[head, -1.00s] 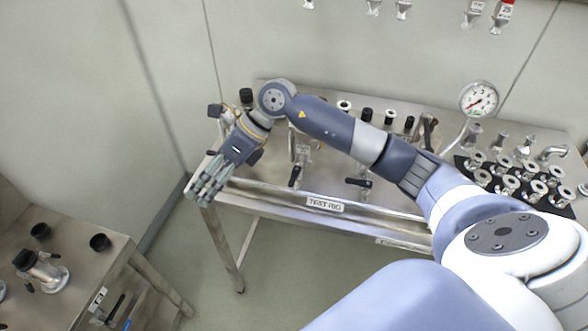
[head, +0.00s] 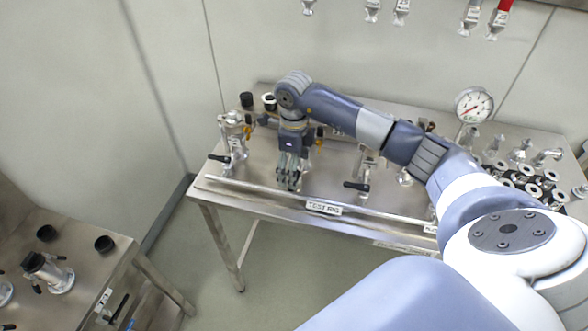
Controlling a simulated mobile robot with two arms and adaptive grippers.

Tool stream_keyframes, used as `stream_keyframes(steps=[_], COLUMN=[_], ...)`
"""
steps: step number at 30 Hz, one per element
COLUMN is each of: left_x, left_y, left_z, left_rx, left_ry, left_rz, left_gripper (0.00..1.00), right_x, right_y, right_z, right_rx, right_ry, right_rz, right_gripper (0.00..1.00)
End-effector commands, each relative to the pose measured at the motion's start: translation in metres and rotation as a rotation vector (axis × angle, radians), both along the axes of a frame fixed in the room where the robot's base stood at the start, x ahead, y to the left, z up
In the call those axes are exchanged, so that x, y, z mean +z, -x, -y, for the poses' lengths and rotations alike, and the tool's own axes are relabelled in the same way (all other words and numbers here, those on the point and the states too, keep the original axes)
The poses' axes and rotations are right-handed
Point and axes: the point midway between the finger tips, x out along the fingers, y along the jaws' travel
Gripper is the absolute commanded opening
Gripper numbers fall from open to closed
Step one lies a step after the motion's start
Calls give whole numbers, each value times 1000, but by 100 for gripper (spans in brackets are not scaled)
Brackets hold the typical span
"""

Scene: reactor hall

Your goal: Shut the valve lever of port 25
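The test rig is a steel table (head: 250,185) with a "TEST RIG" label and several valve ports along it. The left valve (head: 232,135) has a black lever (head: 218,158) sticking out to the left. The right valve (head: 366,165) has a black lever (head: 355,186), also pointing left. A middle valve is mostly hidden behind my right gripper (head: 289,182), and its lever does not show. That gripper points down at the front of the middle valve; contact and finger opening cannot be made out. No port number is readable. My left gripper is out of view.
Several fittings hang on the wall above. Another steel bench (head: 75,235) with a valve stands at the lower left. Floor between them is clear.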

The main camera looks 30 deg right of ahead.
Motion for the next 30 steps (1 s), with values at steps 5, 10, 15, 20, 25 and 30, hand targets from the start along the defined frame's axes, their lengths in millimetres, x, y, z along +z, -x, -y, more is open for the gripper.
stream_keyframes(steps=[5,10,15,20,25,30], left_x=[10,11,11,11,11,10], left_y=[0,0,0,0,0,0], left_z=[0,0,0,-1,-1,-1], left_rx=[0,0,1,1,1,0], left_ry=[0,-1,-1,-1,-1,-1], left_rz=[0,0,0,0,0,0], left_gripper=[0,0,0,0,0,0], right_x=[-22,-30,-31,-31,-31,-31], right_y=[0,0,0,0,0,0], right_z=[-1,0,0,0,0,0], right_rx=[0,1,1,1,1,-4], right_ry=[-2,-1,-1,-1,-1,-1], right_rz=[-2,1,2,2,1,1], right_gripper=[82,82,82,60,39,39])
